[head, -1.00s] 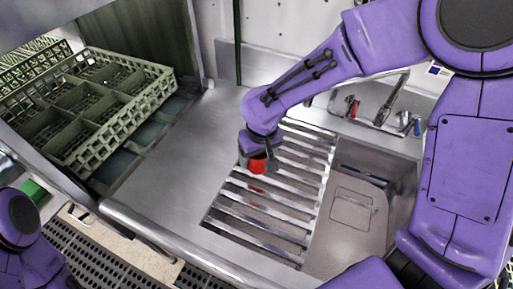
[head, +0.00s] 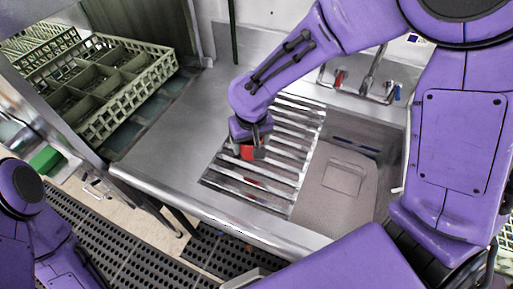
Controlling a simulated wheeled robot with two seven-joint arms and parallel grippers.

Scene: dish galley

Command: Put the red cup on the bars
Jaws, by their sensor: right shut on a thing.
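The red cup (head: 247,152) is in my right gripper (head: 256,148), which is shut on it. The gripper hides much of the cup. The cup is over the left part of the metal bars (head: 265,190), and a red reflection shows on the bars below it. I cannot tell whether the cup touches the bars. My left arm shows at the lower left, but its gripper is not in view.
A greenish dish rack (head: 100,85) with compartments stands at the left. A bare steel counter (head: 180,140) lies between it and the bars. A sink basin (head: 340,185) is right of the bars, with a faucet (head: 372,75) behind. The counter's front edge is raised.

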